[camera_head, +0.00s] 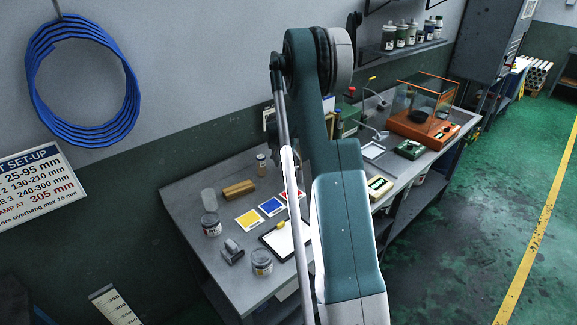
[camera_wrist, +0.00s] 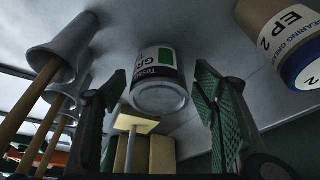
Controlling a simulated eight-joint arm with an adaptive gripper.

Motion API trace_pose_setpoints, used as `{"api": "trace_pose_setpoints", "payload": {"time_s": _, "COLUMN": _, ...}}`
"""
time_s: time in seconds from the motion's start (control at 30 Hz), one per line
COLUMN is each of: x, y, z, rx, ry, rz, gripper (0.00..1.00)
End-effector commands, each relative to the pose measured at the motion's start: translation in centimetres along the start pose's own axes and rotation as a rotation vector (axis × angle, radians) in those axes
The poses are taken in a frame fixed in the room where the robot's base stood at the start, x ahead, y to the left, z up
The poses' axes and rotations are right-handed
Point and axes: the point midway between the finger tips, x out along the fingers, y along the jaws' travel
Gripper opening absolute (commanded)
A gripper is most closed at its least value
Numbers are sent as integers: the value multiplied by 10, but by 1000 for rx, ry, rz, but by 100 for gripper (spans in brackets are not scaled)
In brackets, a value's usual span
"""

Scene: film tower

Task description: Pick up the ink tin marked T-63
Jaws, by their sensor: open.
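My gripper (camera_wrist: 162,112) is open in the wrist view, its green ridged pads apart with nothing held between them. A light tin or jar (camera_wrist: 159,85) appears between and beyond the fingertips, with a white and green label partly reading "Tess" and "GR". No T-63 marking is legible on it. In the head view two small tins stand on the bench's near left part, one (camera_head: 211,225) further back and one (camera_head: 262,263) nearer. Their markings are too small to read. My arm hides part of the bench there, and the gripper itself cannot be made out.
In the wrist view, a brown and blue container (camera_wrist: 292,42) marked "EP 2" is at upper right. Grey cups (camera_wrist: 62,47) with wooden handles are at left. In the head view, the bench (camera_head: 190,190) holds colour cards (camera_head: 271,207), a clipboard and an orange-framed case (camera_head: 421,110).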

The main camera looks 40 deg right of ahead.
Motion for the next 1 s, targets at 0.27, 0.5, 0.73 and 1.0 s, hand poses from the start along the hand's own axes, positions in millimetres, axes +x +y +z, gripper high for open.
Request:
{"api": "trace_pose_setpoints", "payload": {"time_s": 0.27, "x": 4, "y": 0, "z": 0, "rx": 0, "ry": 0, "rz": 0, "gripper": 60}}
{"api": "trace_pose_setpoints", "payload": {"time_s": 0.5, "x": 4, "y": 0, "z": 0, "rx": 0, "ry": 0, "rz": 0, "gripper": 60}}
{"api": "trace_pose_setpoints", "payload": {"time_s": 0.73, "x": 4, "y": 0, "z": 0, "rx": 0, "ry": 0, "rz": 0, "gripper": 49}}
{"api": "trace_pose_setpoints", "payload": {"time_s": 1.0, "x": 4, "y": 0, "z": 0, "rx": 0, "ry": 0, "rz": 0, "gripper": 22}}
